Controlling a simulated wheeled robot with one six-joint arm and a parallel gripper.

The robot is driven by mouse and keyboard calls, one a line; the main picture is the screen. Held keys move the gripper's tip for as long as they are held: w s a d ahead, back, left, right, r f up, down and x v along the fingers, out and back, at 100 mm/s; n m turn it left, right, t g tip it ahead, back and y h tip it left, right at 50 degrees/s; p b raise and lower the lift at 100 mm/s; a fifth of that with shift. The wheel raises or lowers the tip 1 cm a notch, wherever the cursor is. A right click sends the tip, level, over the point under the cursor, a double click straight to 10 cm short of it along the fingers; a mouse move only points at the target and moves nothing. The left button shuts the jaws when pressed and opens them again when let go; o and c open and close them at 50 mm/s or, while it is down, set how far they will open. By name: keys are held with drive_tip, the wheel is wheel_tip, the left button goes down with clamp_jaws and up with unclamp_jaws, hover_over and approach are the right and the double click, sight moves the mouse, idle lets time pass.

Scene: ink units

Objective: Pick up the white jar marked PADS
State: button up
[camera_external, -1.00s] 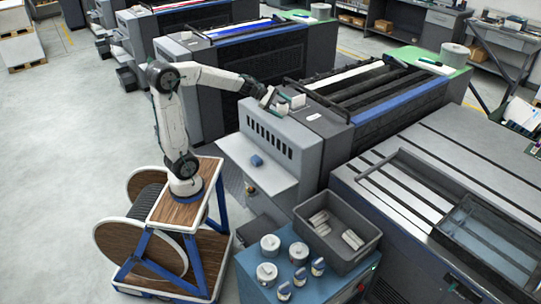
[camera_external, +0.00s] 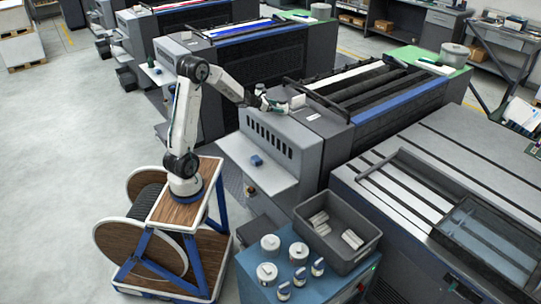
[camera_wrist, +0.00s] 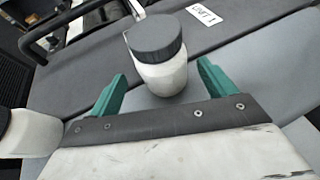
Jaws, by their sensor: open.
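A white jar (camera_wrist: 163,72) with a dark grey lid stands upright on a grey surface in the wrist view. No marking shows on its visible side, so I cannot read PADS. My gripper (camera_wrist: 160,84) is open, with its two green fingers to the left and right of the jar's lower part; I see no contact. A second white rounded thing (camera_wrist: 28,132) is cut off at the left edge. In the external view my gripper (camera_external: 272,104) is over the grey top of the near press end, and the jar is too small to make out there.
In the external view a blue cabinet (camera_external: 248,262) holds several lidded tins and small bottles, and a grey crate (camera_external: 362,262) holds white rolls. Floor at left is clear.

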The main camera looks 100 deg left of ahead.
sight(285, 108)
drive_tip(key=x, duration=0.5)
drive_tip(key=shift+w+d+f, duration=0.1)
drive_tip(key=shift+w+f, duration=0.05)
drive_tip(key=shift+w, duration=0.15)
drive_tip(key=c, duration=1.1)
drive_tip(key=shift+c, duration=0.2)
